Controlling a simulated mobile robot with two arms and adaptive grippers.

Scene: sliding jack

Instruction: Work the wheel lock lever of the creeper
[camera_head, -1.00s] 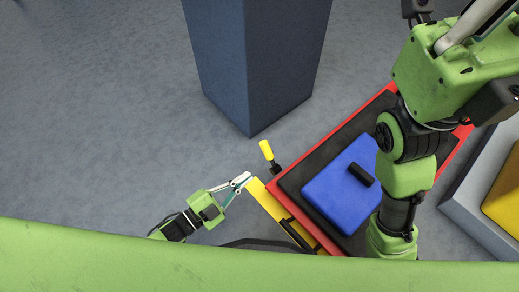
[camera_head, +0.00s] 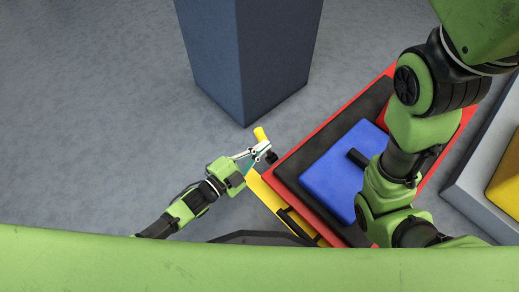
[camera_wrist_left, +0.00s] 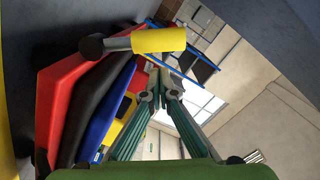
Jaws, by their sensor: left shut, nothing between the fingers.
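The creeper has a red frame (camera_head: 290,158) with a black pad and a blue pad (camera_head: 340,165) on top. Its wheel lock lever has a yellow grip (camera_head: 260,134) and a dark pivot, and stands off the creeper's left corner. In the left wrist view, the lever's yellow grip (camera_wrist_left: 160,39) joins a grey shaft and a dark knob. My left gripper (camera_head: 265,149) is shut and empty, its tips right by the lever. In the left wrist view, the fingertips (camera_wrist_left: 160,78) lie just below the yellow grip; I cannot tell whether they touch. My right gripper is out of view.
A dark blue pillar (camera_head: 250,60) stands just behind the lever. A grey platform with a yellow top (camera_head: 507,180) is at the right. Floor left of the pillar (camera_head: 100,120) is clear.

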